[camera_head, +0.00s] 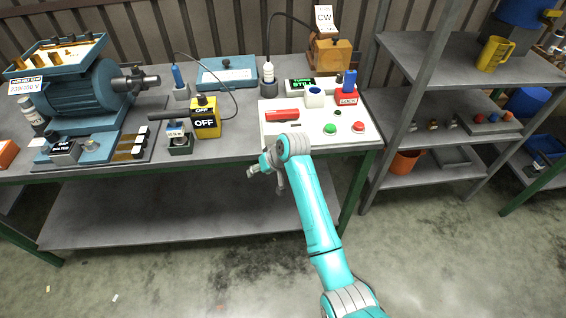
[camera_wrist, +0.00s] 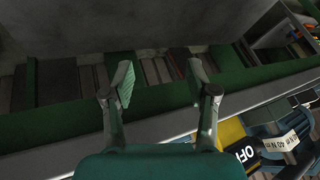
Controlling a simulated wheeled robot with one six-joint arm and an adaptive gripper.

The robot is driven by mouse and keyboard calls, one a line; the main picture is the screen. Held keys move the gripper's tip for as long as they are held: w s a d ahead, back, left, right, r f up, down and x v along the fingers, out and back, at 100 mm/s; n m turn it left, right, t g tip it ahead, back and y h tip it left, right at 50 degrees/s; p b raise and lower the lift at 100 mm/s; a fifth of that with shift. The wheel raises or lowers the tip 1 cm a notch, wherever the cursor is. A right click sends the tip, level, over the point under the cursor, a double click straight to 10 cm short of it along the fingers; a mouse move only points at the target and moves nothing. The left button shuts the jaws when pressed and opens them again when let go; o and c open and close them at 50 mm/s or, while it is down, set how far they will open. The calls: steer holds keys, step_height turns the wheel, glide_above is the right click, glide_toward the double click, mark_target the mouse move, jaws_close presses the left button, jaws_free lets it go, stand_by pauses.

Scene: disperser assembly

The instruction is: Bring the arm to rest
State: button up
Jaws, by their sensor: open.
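My teal arm rises from the lower right in the head view and bends over at the front edge of the workbench (camera_head: 240,164). My gripper (camera_head: 262,180) hangs just in front of that edge, pointing left. In the wrist view my gripper (camera_wrist: 160,80) shows its two fingers spread apart with nothing between them. Behind the fingers, the bench's green frame (camera_wrist: 240,82) and the grey wall panel or shelf surface fill the view. Whether the fingers touch the bench edge is not clear, but no contact shows.
On the bench are a blue motor machine (camera_head: 85,92), a yellow OFF box (camera_head: 205,120), and a white panel (camera_head: 345,140) with buttons, close behind my arm. A grey shelf rack (camera_head: 440,75) stands right.

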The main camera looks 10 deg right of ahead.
steer(key=shift+s+d, duration=0.1)
steer(key=shift+d, duration=0.6)
steer(key=s+d+f+m+t+h, duration=0.1)
steer(key=s+d+f+t, duration=0.2)
steer(key=s, duration=0.7)
steer(key=s+d+f+m+h, duration=0.1)
steer(key=s+d+f, duration=0.2)
steer(key=s+f, duration=0.45)
steer(key=s+d+f+t+h, duration=0.1)
steer(key=s+d+f+t, duration=0.15)
steer(key=s, duration=0.85)
steer(key=s+d+r+t+h, duration=0.1)
steer(key=s+d+r+t, duration=0.1)
steer(key=s+r, duration=0.9)
steer(key=s+d+r+t, duration=0.2)
steer(key=s+r, duration=0.9)
steer(key=s, duration=0.5)
steer(key=shift+s+h, duration=0.4)
